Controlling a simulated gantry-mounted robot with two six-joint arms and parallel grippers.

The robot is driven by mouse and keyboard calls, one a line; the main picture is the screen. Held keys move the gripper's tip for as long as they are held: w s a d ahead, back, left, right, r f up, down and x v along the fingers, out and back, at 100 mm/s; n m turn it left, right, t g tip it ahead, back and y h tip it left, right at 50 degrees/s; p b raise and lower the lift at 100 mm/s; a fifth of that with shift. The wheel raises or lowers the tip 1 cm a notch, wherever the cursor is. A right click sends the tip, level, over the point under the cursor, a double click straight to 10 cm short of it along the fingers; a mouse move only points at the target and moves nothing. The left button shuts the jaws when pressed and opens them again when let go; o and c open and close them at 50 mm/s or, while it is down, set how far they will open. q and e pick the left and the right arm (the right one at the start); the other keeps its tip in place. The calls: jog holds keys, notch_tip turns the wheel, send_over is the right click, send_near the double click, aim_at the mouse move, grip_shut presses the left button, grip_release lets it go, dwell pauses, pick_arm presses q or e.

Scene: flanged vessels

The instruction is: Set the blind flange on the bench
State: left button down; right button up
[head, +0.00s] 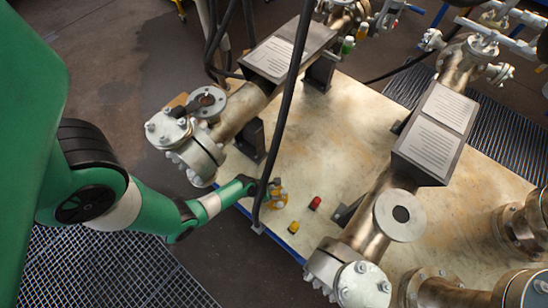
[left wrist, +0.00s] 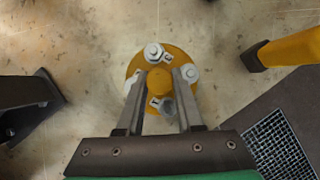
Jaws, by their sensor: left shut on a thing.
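The blind flange is a round yellow-orange disc with pale bolts; it shows in the left wrist view (left wrist: 146,60) and near the bench's front edge in the head view (head: 279,200). My left gripper (head: 267,188) is shut on the flange's middle, and its two fingers straddle it in the left wrist view (left wrist: 159,75). The bench (head: 345,120) has a worn cream top directly beneath the flange. I cannot tell whether the flange touches the top. A black hose partly covers the gripper in the head view. My right gripper is not in view.
A red piece (head: 315,203) and a small yellow piece (head: 293,228) lie on the bench close to the flange. A flanged vessel (head: 232,113) stands behind left, another (head: 370,222) to the right. The black hose (head: 283,120) hangs across the view.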

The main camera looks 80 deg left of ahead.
pick_arm(q)
jog(key=shift+w+a+r, duration=0.1)
jog(key=shift+w+r, duration=0.1)
jog(key=shift+f, duration=0.15)
jog(key=c, duration=0.5)
grip_release()
jog(key=shift+s, duration=0.1)
jog(key=shift+c, duration=0.2)
jog(key=shift+s+r+p, duration=0.1)
jog(key=shift+r+p, duration=0.2)
jog(key=shift+r, duration=0.1)
jog(key=p+v, duration=0.6)
jog(key=v, duration=0.5)
jog(key=shift+r, duration=0.15)
